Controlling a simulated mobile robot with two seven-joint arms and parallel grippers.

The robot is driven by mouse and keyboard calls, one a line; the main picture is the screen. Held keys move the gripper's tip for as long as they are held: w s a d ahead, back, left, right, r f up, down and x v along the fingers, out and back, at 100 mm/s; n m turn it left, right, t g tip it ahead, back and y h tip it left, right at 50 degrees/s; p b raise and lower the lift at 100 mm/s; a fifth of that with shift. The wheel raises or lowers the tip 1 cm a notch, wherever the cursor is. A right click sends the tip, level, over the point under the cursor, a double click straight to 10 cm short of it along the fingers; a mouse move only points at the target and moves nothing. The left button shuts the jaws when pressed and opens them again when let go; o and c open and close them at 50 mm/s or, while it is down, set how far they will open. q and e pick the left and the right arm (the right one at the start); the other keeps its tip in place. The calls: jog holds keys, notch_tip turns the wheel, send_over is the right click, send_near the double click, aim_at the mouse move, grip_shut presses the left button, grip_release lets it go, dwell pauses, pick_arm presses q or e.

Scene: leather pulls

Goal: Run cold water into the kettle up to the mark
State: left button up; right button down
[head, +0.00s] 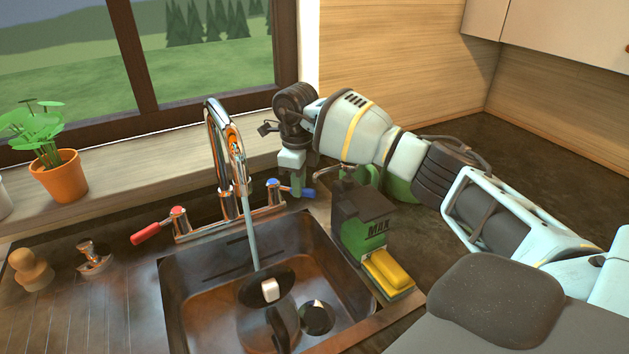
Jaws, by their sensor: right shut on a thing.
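The kettle (258,317) stands in the sink basin, with a dark round top, a small white piece on it and a dark handle. A thin stream of water (250,235) falls from the chrome spout (220,130) to the far edge of the dark top; I cannot tell whether it enters the kettle. No level or mark is readable on the kettle. My right gripper (297,187) is shut on the blue tap lever (307,193), right of the spout. The red tap lever (148,232) is left of it. My left gripper is not in view.
A potted plant (60,177) is on the sill. A wooden-knobbed item (31,270) and a metal plug (93,257) lie on the drainboard.

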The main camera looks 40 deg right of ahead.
jog(key=c, duration=1.4)
grip_release()
jog(key=shift+r, duration=0.1)
notch_tip(320, 180, up, 8)
jog(key=shift+f, duration=0.2)
